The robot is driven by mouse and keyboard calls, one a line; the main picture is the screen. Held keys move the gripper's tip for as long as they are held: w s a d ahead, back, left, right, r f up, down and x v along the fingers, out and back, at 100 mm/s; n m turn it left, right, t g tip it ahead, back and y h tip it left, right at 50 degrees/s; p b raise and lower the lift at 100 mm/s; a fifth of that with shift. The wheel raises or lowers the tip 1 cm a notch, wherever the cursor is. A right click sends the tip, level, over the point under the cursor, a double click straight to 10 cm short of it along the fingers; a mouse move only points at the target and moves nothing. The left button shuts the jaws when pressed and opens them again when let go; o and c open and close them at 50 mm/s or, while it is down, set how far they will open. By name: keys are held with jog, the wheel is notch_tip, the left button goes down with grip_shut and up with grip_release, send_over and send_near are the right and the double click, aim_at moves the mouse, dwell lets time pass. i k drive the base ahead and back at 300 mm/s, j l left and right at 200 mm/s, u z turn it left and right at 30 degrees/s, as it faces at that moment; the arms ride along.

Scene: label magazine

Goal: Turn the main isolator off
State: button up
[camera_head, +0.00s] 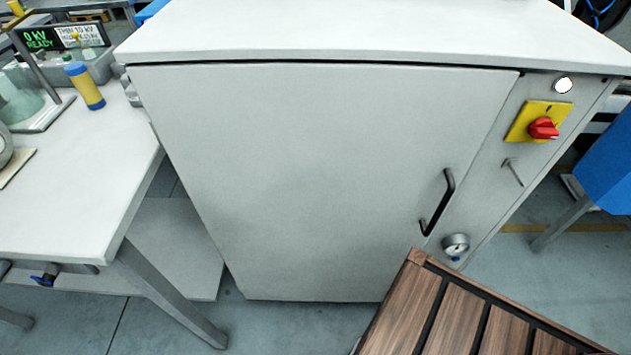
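The main isolator is a red rotary knob (543,129) on a yellow plate (524,122). It sits high on the narrow panel right of the cabinet door. Its exact on or off position is too small to read. My gripper is not in view, and nothing touches the knob.
The grey cabinet (320,180) has a closed door with a black handle (437,203). A white lamp (563,85), a small lever (512,170) and a gauge (455,245) share the side panel. A wooden slatted surface (470,315) stands in front. A white bench (75,190) is left.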

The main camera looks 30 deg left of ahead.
aim_at(542, 128)
jog(key=i+l+u, duration=0.1)
jog(key=l+u, duration=0.15)
jog(key=u, duration=0.2)
jog(key=l+u, duration=0.25)
jog(key=u, duration=0.25)
jog(key=l+u, duration=0.3)
jog(key=u, duration=0.15)
jog(key=l+u, duration=0.25)
jog(key=u, duration=0.2)
jog(key=k+l+u, duration=0.2)
jog(key=l, duration=0.35)
jog(key=k+l+u, duration=0.15)
jog(key=k+l, duration=0.2)
jog(key=l, duration=0.2)
jog(key=k+l+u, duration=0.2)
jog(key=l, duration=0.3)
jog(key=k+l+u, duration=0.2)
jog(key=k+l, duration=0.6)
jog(key=l, duration=0.1)
